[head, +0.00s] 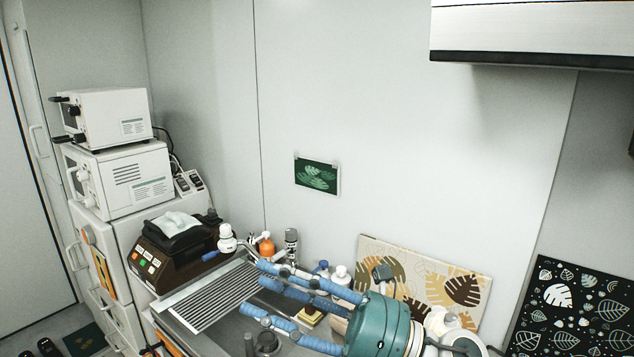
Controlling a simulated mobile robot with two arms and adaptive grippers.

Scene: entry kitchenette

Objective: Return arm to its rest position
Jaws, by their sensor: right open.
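My right gripper (256,287) reaches in from the lower right of the head view, with a teal palm and several blue-wrapped fingers pointing left. The fingers are spread apart and nothing shows between them. It is in front of the counter with the ribbed metal drainboard (212,298), whose right part the fingers partly overlap. How high it is above the counter I cannot tell. My left gripper is not in view.
A brown device (170,262) with coloured buttons stands left of the drainboard. An orange bottle (266,246) and a dark spray can (291,240) stand behind the fingers. A leaf-patterned board (440,283) leans on the wall. A cabinet (530,30) hangs upper right.

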